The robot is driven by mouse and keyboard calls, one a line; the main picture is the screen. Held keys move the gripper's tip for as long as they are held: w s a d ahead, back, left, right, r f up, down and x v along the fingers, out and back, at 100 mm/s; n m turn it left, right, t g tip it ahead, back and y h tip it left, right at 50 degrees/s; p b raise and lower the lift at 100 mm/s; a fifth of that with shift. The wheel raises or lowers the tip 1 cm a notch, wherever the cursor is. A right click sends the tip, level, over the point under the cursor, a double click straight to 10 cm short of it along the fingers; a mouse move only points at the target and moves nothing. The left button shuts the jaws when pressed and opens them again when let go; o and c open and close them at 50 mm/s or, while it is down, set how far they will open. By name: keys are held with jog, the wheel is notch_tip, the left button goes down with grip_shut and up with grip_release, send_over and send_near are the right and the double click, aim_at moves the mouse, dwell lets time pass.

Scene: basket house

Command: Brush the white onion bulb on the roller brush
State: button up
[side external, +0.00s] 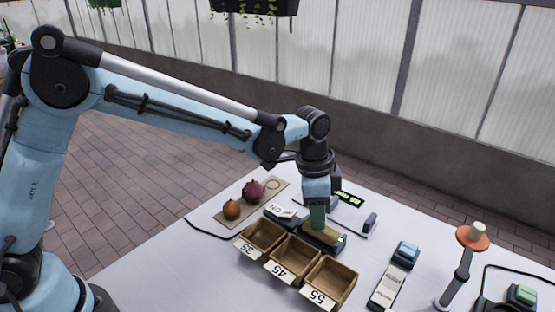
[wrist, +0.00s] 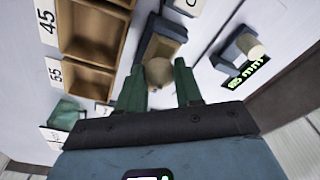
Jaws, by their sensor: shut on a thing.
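The white onion bulb (wrist: 158,71) shows pale and round between the two green fingers of my gripper (wrist: 158,88) in the wrist view. My gripper (side external: 318,224) is shut on it, pointing down. In the side view the fingers hide the bulb. The roller brush (side external: 325,237), a tan roller in a dark frame, lies right under the fingertips behind the wooden boxes. It also shows in the wrist view (wrist: 163,45), just beyond the bulb. I cannot tell whether the bulb touches the roller.
Three wooden boxes labelled 35 (side external: 262,236), 45 (side external: 291,259) and 55 (side external: 329,282) stand in front of the brush. A brown onion (side external: 232,210) and a red onion (side external: 253,191) sit on a tan mat. A gauge with a green display (side external: 349,198) stands behind. An orange-topped stand (side external: 472,238) is right.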

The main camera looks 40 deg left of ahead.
jog(key=shift+r, duration=2.9)
